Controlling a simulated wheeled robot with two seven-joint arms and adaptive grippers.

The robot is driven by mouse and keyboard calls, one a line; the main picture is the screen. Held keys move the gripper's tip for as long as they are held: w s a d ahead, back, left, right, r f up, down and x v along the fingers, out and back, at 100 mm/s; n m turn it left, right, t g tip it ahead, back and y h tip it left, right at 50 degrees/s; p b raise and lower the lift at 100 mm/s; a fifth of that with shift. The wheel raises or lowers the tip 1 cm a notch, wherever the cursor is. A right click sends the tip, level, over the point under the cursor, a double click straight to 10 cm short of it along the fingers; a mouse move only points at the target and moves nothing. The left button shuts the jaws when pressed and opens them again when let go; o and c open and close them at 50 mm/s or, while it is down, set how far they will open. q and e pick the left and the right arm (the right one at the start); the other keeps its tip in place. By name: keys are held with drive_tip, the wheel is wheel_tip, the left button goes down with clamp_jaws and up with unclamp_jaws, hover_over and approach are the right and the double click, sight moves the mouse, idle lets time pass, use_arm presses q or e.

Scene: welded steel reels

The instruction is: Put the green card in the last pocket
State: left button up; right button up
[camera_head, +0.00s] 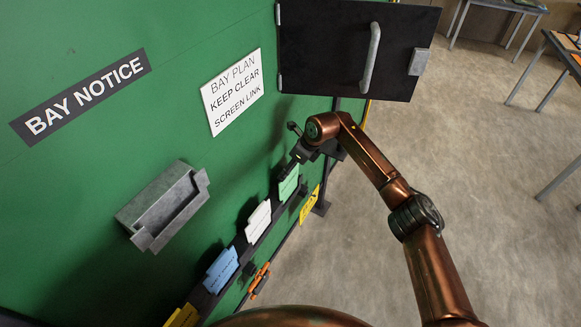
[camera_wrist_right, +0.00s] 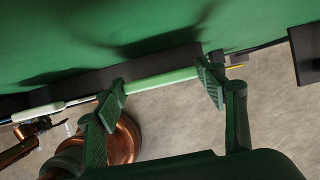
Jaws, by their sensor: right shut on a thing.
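The green card (camera_head: 288,185) stands at the far upper end of the dark rail (camera_head: 241,247), beyond the white card (camera_head: 258,222). My right gripper (camera_head: 300,156) is at the card's upper edge. In the right wrist view the green card (camera_wrist_right: 162,80) shows as a narrow strip spanning between the two fingers of my right gripper (camera_wrist_right: 164,88), which are shut on its opposite ends. The card's lower edge is hidden there, and I cannot tell whether it sits in the last pocket. My left gripper is not in view.
A blue card (camera_head: 221,268) and a yellow card (camera_head: 182,316) stand along the nearer rail. A grey metal tray (camera_head: 165,205) is fixed to the green wall. A black door panel (camera_head: 345,48) with a handle is above the gripper.

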drive_tip(key=shift+f+b, duration=0.35)
drive_tip(key=shift+f, duration=0.2)
drive_tip(key=o, duration=1.7)
drive_tip(key=shift+c, duration=0.2)
